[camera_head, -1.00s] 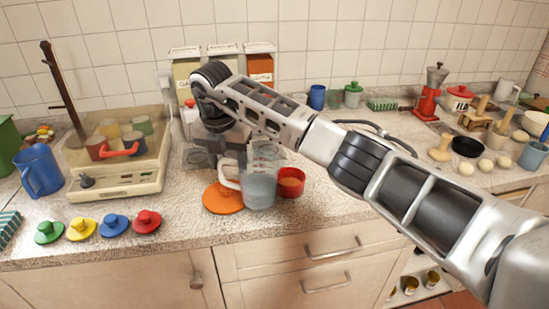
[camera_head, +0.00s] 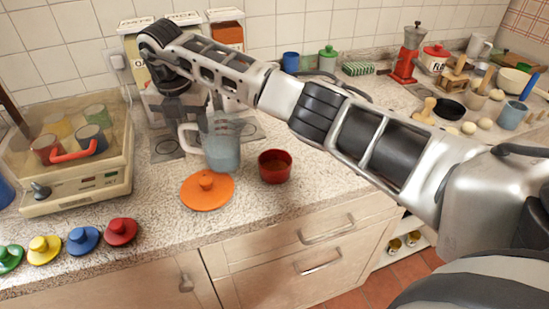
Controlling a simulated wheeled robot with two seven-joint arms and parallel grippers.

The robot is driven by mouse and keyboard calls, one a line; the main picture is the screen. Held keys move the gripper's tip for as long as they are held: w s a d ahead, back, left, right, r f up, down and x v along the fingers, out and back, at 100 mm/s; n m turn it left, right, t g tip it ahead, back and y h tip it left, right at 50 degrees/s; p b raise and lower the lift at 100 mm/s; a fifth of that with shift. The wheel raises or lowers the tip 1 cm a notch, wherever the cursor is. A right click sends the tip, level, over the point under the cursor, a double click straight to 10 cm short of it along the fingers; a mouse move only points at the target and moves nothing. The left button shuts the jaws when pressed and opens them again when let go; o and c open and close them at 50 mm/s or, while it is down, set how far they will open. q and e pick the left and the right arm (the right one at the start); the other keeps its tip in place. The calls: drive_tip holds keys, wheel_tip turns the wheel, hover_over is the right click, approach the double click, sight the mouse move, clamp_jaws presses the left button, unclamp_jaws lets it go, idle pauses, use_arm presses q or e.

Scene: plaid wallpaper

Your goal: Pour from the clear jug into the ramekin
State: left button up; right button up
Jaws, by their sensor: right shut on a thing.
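The clear jug (camera_head: 222,153) is upright, with bluish-grey contents and a pale handle on its left. My right gripper (camera_head: 186,122) is at the handle side and shut on the jug; its fingertips are hard to make out. I cannot tell for certain whether the jug's base is clear of the counter. The red ramekin (camera_head: 274,167) stands upright on the counter to the right of the jug, with a gap between them. Its inside looks dark reddish. My left gripper is not in view.
An orange lid (camera_head: 207,190) lies in front of the jug. A cream scale (camera_head: 78,190) with coloured cups under a clear cover stands at left. Several coloured lids (camera_head: 82,240) line the front edge. Canisters (camera_head: 228,34) stand behind my gripper.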

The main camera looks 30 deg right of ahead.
drive_tip(key=shift+s+d+r+t+y, duration=0.4)
drive_tip(key=shift+d+r+t+y, duration=0.15)
drive_tip(key=shift+d+r, duration=0.2)
drive_tip(key=s+d+r+t+y, duration=0.3)
drive_tip(key=s+d+t+y, duration=0.2)
drive_tip(key=d+y, duration=0.1)
drive_tip(key=shift+s+d+m+p, duration=0.15)
drive_tip(key=shift+d+m+p, duration=0.15)
drive_tip(key=shift+m, duration=0.1)
drive_tip(key=shift+s+d+r+y, duration=0.2)
drive_tip(key=shift+y, duration=0.05)
